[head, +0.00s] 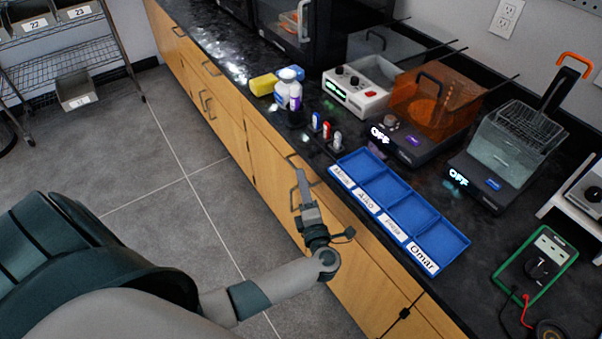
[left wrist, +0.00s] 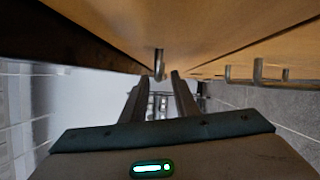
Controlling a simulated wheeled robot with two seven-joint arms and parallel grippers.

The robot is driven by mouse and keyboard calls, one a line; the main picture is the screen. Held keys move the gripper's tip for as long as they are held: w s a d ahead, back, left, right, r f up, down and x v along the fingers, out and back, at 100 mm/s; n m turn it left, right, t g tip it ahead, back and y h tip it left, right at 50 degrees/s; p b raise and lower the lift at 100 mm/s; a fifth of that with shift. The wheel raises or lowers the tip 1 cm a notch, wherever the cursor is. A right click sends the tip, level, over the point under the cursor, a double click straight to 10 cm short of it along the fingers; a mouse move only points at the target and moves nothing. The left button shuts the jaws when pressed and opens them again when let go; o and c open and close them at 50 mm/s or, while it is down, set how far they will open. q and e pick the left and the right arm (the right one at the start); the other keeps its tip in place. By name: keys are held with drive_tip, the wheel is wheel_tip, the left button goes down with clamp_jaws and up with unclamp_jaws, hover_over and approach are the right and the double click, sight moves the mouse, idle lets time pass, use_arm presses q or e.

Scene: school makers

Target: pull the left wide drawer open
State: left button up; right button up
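The wide drawer front (head: 268,143) is a light wooden panel under the dark worktop, and it looks shut. Its dark bar handle (head: 292,158) is partly hidden behind my left gripper (head: 302,177). In the left wrist view a metal handle (left wrist: 159,64) hangs from the wooden front, at the gap between the two fingertips of my left gripper (left wrist: 163,75). The fingers are apart, with visible space between them. I cannot tell whether either finger touches the handle. My right gripper is in neither view.
The worktop holds a blue labelled tray (head: 408,213), small bottles (head: 290,90), a yellow sponge (head: 263,84) and bench devices near its edge. More handles (left wrist: 258,72) line the cabinet front. The grey floor (head: 150,150) beside the cabinet is clear. A wire shelf (head: 75,55) stands at the far left.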

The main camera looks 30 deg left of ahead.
use_arm(q)
drive_tip(key=shift+x, duration=1.4)
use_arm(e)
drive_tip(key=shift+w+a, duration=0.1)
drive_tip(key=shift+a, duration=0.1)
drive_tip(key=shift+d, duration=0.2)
use_arm(q)
clamp_jaws()
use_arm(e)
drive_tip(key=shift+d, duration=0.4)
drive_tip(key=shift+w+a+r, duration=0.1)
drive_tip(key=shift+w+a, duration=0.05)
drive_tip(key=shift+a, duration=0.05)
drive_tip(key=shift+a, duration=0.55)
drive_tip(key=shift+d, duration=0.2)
